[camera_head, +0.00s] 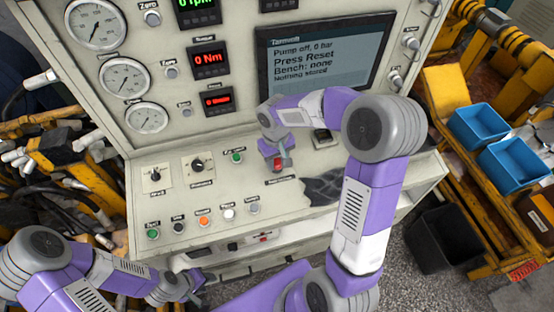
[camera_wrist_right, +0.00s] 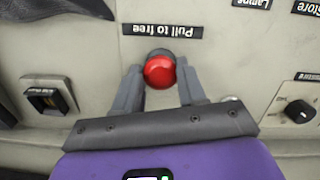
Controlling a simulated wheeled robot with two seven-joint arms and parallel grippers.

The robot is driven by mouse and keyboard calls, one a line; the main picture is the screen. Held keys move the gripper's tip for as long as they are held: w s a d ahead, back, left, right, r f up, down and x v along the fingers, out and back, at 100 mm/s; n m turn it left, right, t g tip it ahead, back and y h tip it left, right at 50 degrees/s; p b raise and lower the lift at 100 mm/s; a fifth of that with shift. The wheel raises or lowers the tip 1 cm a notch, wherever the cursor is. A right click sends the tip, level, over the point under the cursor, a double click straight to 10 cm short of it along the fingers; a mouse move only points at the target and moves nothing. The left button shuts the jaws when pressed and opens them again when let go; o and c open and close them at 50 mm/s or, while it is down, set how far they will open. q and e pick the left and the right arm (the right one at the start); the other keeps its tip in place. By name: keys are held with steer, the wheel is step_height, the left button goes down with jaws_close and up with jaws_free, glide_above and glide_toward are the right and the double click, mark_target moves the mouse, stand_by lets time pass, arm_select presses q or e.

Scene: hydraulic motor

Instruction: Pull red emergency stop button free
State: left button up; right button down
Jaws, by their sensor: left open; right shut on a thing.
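The red emergency stop button (camera_head: 278,165) sits on the sloped desk of the console, partly hidden by my right gripper in the head view. In the right wrist view the round red button (camera_wrist_right: 160,71) lies between the two grey fingers of my right gripper (camera_wrist_right: 159,78), one on each side. A dark label reading "Pull to free" (camera_wrist_right: 161,30) shows beside it, upside down. My right gripper (camera_head: 277,155) is shut on the button. My left gripper (camera_head: 194,288) is open, low in front of the console and away from the button; its fingers show only small.
The console screen (camera_head: 325,55) reads "Pump off, 0 bar" and "Press Reset". Several push buttons and knobs, including an orange button (camera_head: 204,221), lie left of the red one. A dark cloth-like patch (camera_head: 325,188) lies to its right. Blue bins (camera_head: 480,124) stand far right.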

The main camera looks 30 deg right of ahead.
mark_target(276, 163)
steer(key=shift+r, duration=0.4)
steer(key=c, duration=0.9)
jaws_free()
steer(key=shift+o, duration=1.4)
steer(key=shift+s, duration=0.1)
steer(key=shift+f, duration=0.1)
step_height(276, 163, up, 8)
steer(key=shift+a+f+p, duration=0.15)
steer(key=shift+p, duration=0.15)
